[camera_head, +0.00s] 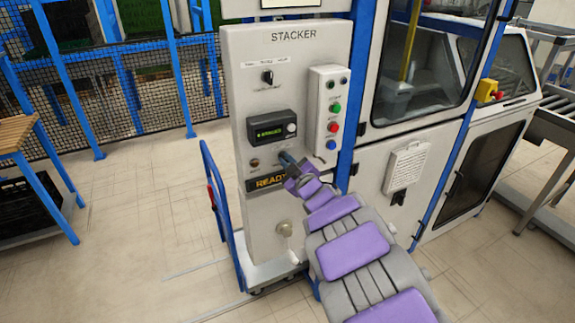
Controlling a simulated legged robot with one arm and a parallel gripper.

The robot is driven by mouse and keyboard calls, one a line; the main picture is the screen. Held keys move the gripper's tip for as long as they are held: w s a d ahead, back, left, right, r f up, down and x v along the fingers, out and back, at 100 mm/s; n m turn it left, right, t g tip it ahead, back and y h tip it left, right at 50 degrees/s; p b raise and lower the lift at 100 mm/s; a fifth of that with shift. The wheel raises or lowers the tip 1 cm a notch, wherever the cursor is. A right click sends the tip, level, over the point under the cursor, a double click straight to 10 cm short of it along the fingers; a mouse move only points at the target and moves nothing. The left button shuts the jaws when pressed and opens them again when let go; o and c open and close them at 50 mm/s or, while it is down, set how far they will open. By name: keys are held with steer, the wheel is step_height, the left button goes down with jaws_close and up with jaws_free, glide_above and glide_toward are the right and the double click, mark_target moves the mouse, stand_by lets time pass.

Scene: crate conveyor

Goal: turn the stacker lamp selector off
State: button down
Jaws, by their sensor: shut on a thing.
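The white STACKER cabinet (284,57) stands upright in the middle. A black rotary switch (267,77) with a three-part label above it sits high on its front, away from my gripper. My gripper (287,160) is at the cabinet front, below the display (271,131) and just above the lit READY sign (262,184). It is shut on a small part there, which appears to be the lamp selector. The jaws hide that part, so its setting cannot be read. A small brownish round control (254,163) sits left of my gripper.
A button box (330,108) with green, red and blue buttons is mounted right of the display. A blue cart handle (215,200) rises left of the cabinet. A windowed machine (410,150) stands close on the right. Open floor (140,220) lies to the left.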

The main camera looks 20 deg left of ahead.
steer(key=shift+f+n, duration=0.25)
steer(key=shift+n, duration=0.05)
steer(key=c, duration=1.2)
jaws_free()
steer(key=shift+s+a+r, duration=0.1)
steer(key=shift+r, duration=0.05)
steer(key=shift+p+v, duration=0.5)
steer(key=shift+v, duration=8.15)
